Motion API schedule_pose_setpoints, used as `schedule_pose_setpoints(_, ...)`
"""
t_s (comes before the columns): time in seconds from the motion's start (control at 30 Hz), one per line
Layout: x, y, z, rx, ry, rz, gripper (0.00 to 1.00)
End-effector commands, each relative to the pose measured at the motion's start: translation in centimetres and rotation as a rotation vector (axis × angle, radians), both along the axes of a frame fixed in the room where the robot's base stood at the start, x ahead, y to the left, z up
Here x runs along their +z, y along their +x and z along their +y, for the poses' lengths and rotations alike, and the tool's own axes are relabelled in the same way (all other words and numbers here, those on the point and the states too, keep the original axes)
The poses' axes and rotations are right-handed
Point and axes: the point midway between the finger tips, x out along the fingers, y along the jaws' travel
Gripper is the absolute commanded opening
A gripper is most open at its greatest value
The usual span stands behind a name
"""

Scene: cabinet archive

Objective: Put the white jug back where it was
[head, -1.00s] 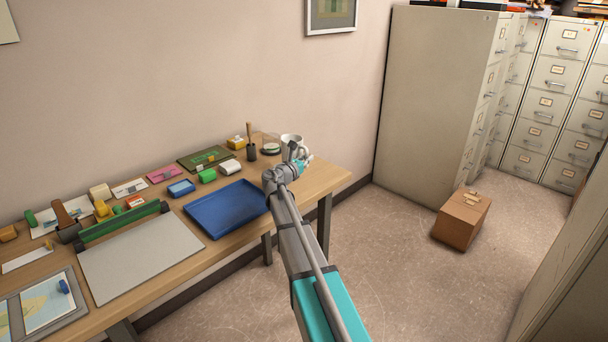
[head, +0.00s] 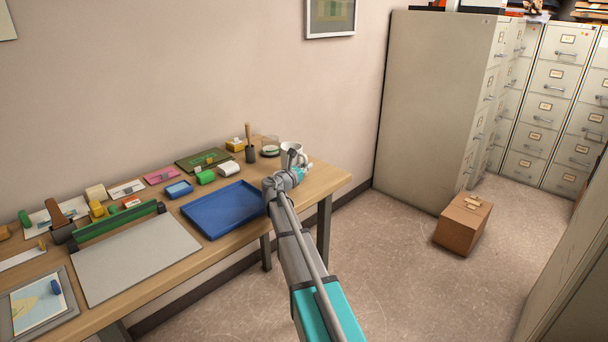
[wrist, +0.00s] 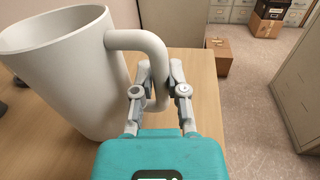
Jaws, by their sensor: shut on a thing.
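The white jug (wrist: 65,75) fills the left of the wrist view, with its handle (wrist: 152,60) reaching right between my fingers. My gripper (wrist: 159,95) is shut on the handle. In the head view the white jug (head: 291,151) shows at the right end of the desk (head: 325,181), partly hidden by my gripper (head: 298,165). The jug looks slightly tilted in the wrist view. I cannot tell whether its base touches the desk top.
A clear glass (head: 270,147) and a dark cup with a brush (head: 250,152) stand left of the jug. A blue tray (head: 222,209) lies in front of them. The desk's right end is mostly clear. A cardboard box (head: 462,224) sits on the floor near the filing cabinets (head: 430,110).

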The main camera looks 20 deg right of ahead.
Motion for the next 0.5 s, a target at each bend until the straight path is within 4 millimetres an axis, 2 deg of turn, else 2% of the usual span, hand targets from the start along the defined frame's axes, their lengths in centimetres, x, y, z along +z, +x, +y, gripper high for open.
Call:
schedule_pose_setpoints(0.1,-0.88,0.01,0.03,0.000,-0.001,-0.001,0.00)
schedule_pose_setpoints(0.5,-0.91,0.02,0.09,0.001,-0.001,-0.001,0.00)
